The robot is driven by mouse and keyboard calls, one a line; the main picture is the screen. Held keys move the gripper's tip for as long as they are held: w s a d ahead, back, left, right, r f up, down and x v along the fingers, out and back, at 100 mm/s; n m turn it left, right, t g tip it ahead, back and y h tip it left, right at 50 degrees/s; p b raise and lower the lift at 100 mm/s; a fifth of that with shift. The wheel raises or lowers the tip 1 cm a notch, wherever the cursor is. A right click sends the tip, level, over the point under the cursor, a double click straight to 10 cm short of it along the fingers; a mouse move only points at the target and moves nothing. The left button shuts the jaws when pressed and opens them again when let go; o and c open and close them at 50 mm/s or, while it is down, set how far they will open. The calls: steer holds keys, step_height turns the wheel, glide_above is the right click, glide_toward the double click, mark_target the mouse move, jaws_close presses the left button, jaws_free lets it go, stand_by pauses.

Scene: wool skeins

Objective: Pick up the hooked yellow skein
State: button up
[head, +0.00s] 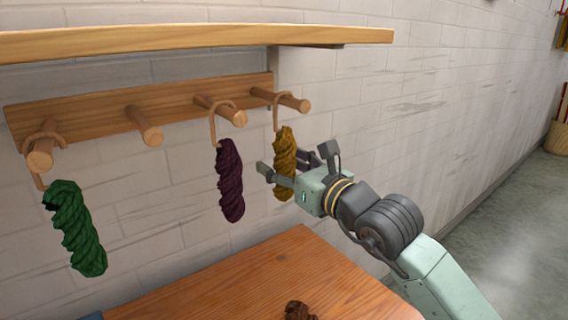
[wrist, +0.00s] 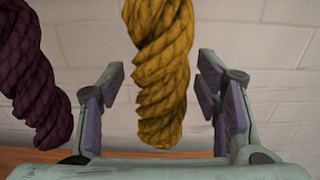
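The yellow skein (head: 285,160) hangs by a loop from the rightmost wooden peg (head: 282,99) of the wall rack. In the wrist view the yellow skein (wrist: 160,75) hangs between the two spread fingers, with clear gaps on both sides. My gripper (head: 292,166) is open at the yellow skein's lower half, coming from the right. In the wrist view my gripper (wrist: 162,100) shows both finger pads apart from the skein. The skein's top and loop are out of the wrist view.
A purple skein (head: 230,180) hangs close on the left; it also shows in the wrist view (wrist: 35,75), near the left finger. A green skein (head: 76,228) hangs at far left. A shelf (head: 180,39) juts out above. A wooden table (head: 250,275) with a brown skein (head: 298,310) lies below.

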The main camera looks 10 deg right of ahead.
mark_target(292, 154)
steer(key=c, duration=1)
steer(key=shift+c, duration=0.2)
steer(key=shift+r+b, duration=0.3)
steer(key=shift+r, duration=0.2)
step_height(292, 154, up, 2)
steer(key=shift+r+b, duration=0.1)
steer(key=shift+b, duration=0.4)
steer(key=b+v, duration=0.4)
steer(key=v, duration=1.4)
steer(key=shift+r+b, duration=0.15)
steer(key=shift+b, duration=0.25)
steer(key=shift+b, duration=0.35)
steer(key=shift+a, duration=0.1)
steer(key=shift+s+a+b, duration=0.35)
steer(key=shift+a+b, duration=0.05)
steer(key=shift+a, duration=0.4)
steer(key=shift+s+a+b, duration=0.3)
steer(key=shift+a+b, duration=0.05)
steer(key=shift+a, duration=0.4)
